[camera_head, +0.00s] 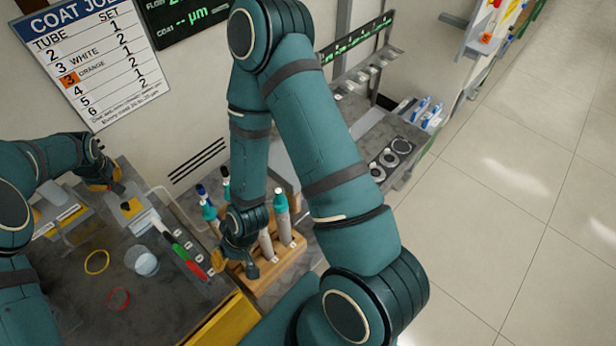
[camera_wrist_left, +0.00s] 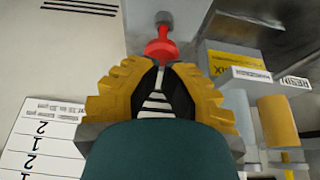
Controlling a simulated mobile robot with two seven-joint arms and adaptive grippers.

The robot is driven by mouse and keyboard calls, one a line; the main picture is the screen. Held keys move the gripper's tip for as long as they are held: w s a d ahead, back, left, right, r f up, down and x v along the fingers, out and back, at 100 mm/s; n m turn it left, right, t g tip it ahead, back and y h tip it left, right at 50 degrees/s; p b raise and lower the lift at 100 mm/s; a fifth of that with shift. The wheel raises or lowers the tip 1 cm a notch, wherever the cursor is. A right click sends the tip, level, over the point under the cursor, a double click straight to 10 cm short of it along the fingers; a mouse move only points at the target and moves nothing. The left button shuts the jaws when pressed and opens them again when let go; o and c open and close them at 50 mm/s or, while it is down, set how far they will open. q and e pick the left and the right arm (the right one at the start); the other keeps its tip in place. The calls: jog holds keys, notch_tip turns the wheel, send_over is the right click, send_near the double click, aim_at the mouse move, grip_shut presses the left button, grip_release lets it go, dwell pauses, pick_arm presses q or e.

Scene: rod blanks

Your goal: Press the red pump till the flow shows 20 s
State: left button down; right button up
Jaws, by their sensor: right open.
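The red pump (camera_wrist_left: 160,47) shows in the left wrist view, just beyond my left fingertips; I cannot tell whether they touch it. My left gripper (camera_wrist_left: 162,66) has its yellow-padded fingers drawn together, with nothing seen held between them. In the head view my left gripper (camera_head: 108,183) is at the left, above the dark bench, and the pump's red top is not clear there. The flow display (camera_head: 180,17) is cut off by the top edge and its flow reading is not legible. My right gripper (camera_head: 238,262) is open at the wooden rack (camera_head: 285,262), beside upright tubes.
A beaker (camera_head: 143,262), a yellow ring (camera_head: 97,262) and a red ring (camera_head: 118,299) are on the bench. A coat job board (camera_head: 98,62) hangs behind. Open floor is at the right.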

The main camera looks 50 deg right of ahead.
pick_arm(q)
jog(key=shift+f+b, duration=0.6)
jog(key=shift+f, duration=0.15)
jog(key=shift+s+d+f+b, duration=0.1)
jog(key=shift+d+f+b, duration=0.1)
jog(key=shift+f+b, duration=0.95)
jog(key=shift+r, duration=0.15)
jog(key=shift+r+p, duration=0.35)
jog(key=shift+r, duration=0.05)
jog(key=shift+a+r+p, duration=0.2)
jog(key=shift+r+p, duration=0.55)
jog(key=shift+r, duration=1.25)
jog(key=shift+f, duration=0.1)
